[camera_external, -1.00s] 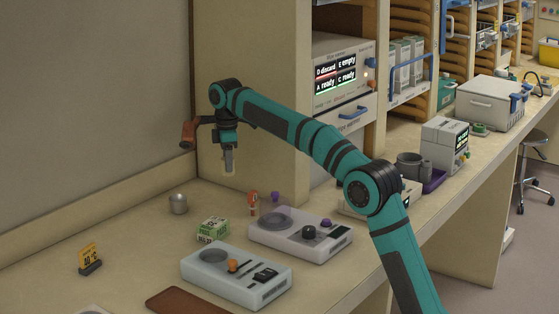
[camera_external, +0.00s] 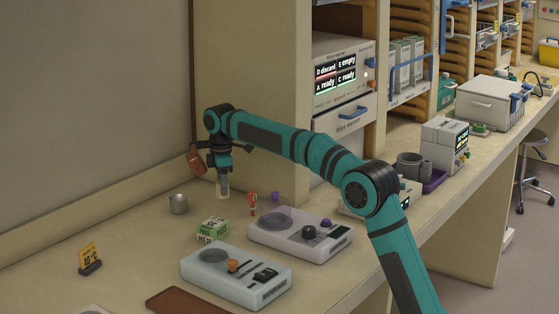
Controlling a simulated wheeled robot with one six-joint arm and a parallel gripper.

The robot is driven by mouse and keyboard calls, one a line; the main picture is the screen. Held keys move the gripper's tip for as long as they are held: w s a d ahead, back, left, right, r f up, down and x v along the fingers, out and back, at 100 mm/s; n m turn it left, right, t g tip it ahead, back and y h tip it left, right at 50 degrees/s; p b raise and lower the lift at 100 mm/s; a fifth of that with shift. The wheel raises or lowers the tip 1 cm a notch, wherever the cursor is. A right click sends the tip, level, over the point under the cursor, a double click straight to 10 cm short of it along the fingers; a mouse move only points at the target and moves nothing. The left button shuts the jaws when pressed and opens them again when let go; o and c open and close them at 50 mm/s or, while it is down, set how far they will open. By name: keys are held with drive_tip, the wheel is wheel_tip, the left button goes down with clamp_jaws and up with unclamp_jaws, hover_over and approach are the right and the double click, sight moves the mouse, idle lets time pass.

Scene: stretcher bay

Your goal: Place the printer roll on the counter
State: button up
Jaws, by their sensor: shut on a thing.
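My gripper (camera_external: 222,178) hangs pointing down over the back part of the counter (camera_external: 140,240), close to the tall cabinet side. It is shut on a small pale cylinder, which I take to be the printer roll (camera_external: 223,193). The roll is upright, its upper part hidden between the fingers. Its lower end is close to the counter top; I cannot tell whether it touches. A reddish-brown part (camera_external: 196,161) shows beside my wrist.
A metal cup (camera_external: 178,205) stands left of the roll, a green-and-white box (camera_external: 213,229) in front. An orange-topped item (camera_external: 253,203) and two pale devices (camera_external: 237,275) (camera_external: 300,235) stand nearby. A yellow sign (camera_external: 90,258) is at left. Counter between sign and cup is clear.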

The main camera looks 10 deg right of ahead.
drive_tip(key=shift+f, duration=1.95)
drive_tip(key=shift+f, duration=0.1)
drive_tip(key=o, duration=1)
wheel_tip(320, 180, up, 12)
drive_tip(key=shift+r, duration=0.1)
